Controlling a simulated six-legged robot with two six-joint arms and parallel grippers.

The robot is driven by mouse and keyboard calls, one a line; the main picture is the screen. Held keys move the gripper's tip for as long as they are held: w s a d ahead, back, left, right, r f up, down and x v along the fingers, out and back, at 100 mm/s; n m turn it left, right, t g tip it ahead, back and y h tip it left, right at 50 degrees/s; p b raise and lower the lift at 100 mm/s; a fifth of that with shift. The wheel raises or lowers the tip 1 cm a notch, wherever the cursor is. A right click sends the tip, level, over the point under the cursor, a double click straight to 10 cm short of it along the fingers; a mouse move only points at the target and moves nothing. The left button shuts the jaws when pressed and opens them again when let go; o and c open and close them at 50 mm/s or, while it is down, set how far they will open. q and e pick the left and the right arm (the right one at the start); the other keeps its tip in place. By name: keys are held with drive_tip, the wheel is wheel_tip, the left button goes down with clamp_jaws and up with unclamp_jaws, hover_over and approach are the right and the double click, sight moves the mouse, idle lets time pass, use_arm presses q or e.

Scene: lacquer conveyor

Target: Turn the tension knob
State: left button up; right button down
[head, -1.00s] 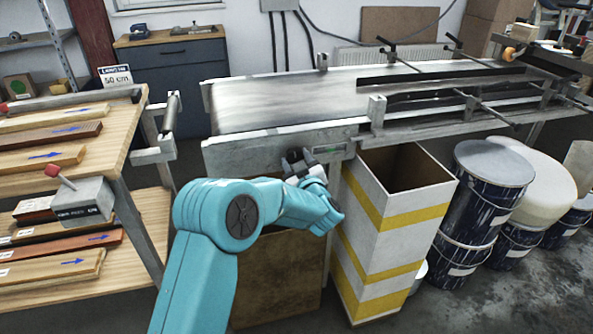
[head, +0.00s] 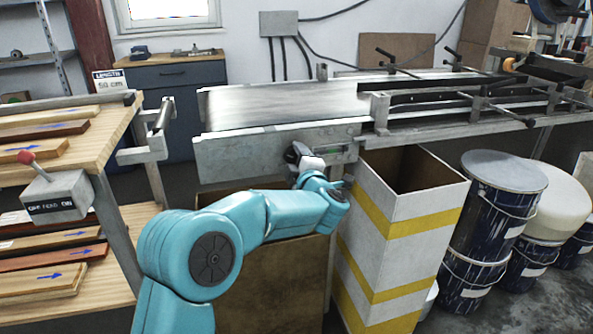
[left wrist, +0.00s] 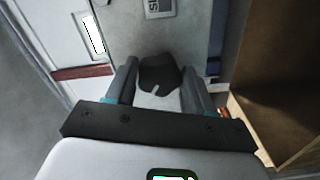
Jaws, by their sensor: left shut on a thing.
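The tension knob (left wrist: 160,76) is dark and sits on the grey side panel of the conveyor (head: 225,157). In the left wrist view it lies between the two fingers of my left gripper (left wrist: 158,88), which is shut on it. In the head view my left gripper (head: 302,158) reaches the panel's front face, below the belt (head: 285,105), and my own wrist hides most of the knob. My right gripper is not in view.
A tall white box with yellow bands (head: 390,235) stands open right of my arm, close to the wrist. Dark paint buckets (head: 490,215) stand farther right. A wooden rack with boards (head: 55,140) and a grey switch box with a red lever (head: 58,195) are at the left.

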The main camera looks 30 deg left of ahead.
use_arm(q)
drive_tip(key=shift+n+b, duration=0.8)
drive_tip(key=shift+n, duration=0.3)
drive_tip(key=o, duration=1)
drive_tip(key=p+v, duration=0.1)
drive_tip(key=v, duration=1.5)
drive_tip(key=shift+s+d+p, duration=0.1)
drive_tip(key=shift+d+p, duration=0.05)
drive_tip(key=shift+p, duration=0.2)
